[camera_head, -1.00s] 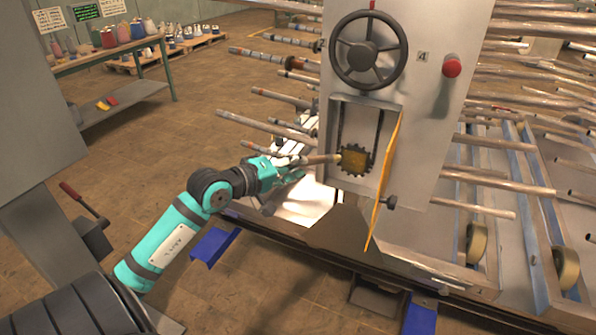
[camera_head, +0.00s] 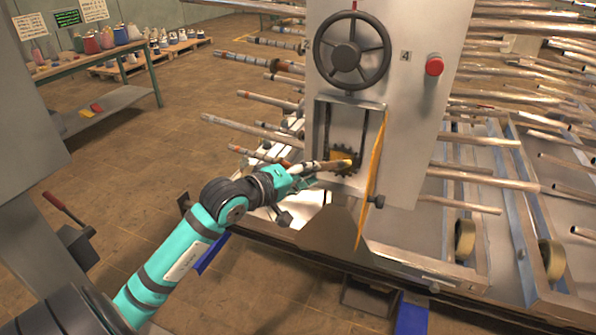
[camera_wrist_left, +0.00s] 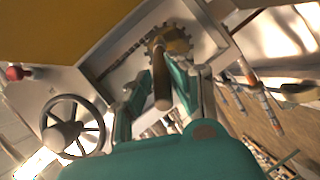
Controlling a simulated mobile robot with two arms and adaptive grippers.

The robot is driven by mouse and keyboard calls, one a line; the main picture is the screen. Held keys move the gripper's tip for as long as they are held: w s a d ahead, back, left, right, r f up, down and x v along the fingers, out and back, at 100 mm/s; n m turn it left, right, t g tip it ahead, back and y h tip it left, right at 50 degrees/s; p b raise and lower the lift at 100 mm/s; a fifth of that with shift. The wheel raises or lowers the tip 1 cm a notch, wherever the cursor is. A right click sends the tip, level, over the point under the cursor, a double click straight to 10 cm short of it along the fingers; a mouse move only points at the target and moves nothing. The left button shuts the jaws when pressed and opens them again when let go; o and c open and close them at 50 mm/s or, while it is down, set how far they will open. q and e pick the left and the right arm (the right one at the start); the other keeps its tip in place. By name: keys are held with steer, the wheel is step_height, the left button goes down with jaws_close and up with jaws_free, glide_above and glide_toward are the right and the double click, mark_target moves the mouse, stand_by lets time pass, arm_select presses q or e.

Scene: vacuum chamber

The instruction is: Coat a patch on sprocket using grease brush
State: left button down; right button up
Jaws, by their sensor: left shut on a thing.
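The dark toothed sprocket (camera_head: 345,148) sits in the recessed opening of the grey machine panel, with yellow on its face. My left gripper (camera_head: 298,177) is shut on the grease brush (camera_head: 322,167), to the left of the sprocket. The brush points right, and its yellowish tip lies over the sprocket's face. I cannot tell whether it touches. In the left wrist view, the brush (camera_wrist_left: 162,88) extends from between the fingers (camera_wrist_left: 173,82) towards the sprocket (camera_wrist_left: 176,42) and hides part of its lower left. My right gripper is not in view.
A yellow door (camera_head: 371,185) stands open just right of the opening. A handwheel (camera_head: 351,50) and a red button (camera_head: 435,65) are on the panel above. Rods (camera_head: 240,127) stick out left of the panel, close to my left arm.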

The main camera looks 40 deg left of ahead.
arm_select(q)
steer(key=shift+w+d, duration=0.15)
steer(key=shift+d, duration=0.4)
steer(key=s+d+b, duration=0.1)
steer(key=s+b, duration=0.2)
steer(key=s, duration=0.3)
steer(key=shift+d, duration=0.2)
